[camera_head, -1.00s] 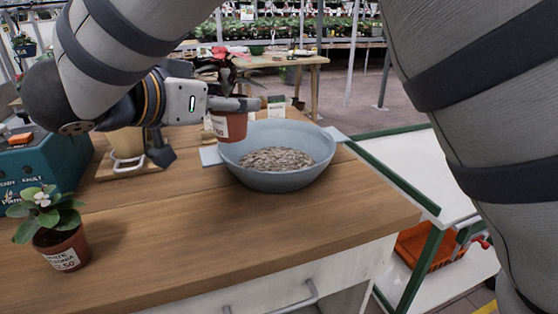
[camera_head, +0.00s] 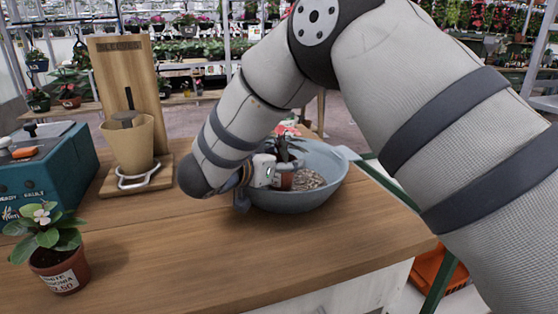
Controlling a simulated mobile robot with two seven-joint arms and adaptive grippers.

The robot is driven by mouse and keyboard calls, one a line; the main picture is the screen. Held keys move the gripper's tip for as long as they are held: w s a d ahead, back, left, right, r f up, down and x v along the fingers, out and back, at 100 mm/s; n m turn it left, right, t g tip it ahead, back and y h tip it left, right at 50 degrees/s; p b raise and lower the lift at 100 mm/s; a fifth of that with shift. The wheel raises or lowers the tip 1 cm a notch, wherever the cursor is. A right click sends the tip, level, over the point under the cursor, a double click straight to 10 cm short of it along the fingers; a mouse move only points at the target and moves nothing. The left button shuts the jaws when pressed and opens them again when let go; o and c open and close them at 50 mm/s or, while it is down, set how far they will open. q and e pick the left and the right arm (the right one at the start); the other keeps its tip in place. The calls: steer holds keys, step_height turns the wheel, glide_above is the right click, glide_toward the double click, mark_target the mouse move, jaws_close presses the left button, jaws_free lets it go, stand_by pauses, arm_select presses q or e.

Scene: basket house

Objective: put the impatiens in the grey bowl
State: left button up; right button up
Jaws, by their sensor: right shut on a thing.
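The impatiens is a potted plant with dark leaves, red flowers and a small terracotta pot (camera_head: 284,181). My right gripper (camera_head: 272,171) is shut on it, reaching in from the left side of the bowl. The grey bowl (camera_head: 300,201) stands on the wooden counter and holds a layer of pebbles. The pot appears within the bowl's outline, over the left part of the pebbles. I cannot tell whether it touches them. My right wrist and gripper hide the bowl's left side and part of the plant. My left gripper is not in view.
A white begonia in a labelled pot (camera_head: 61,271) stands at the counter's front left. Behind it are a teal box (camera_head: 50,172) and a wooden stand (camera_head: 130,80) with a tan pot (camera_head: 130,145). The counter (camera_head: 200,255) in front of the bowl is clear.

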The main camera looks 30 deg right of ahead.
steer(key=shift+r, duration=0.15)
steer(key=shift+f, duration=0.2)
steer(key=o, duration=1.3)
steer(key=shift+c, duration=0.2)
steer(key=shift+r, duration=0.1)
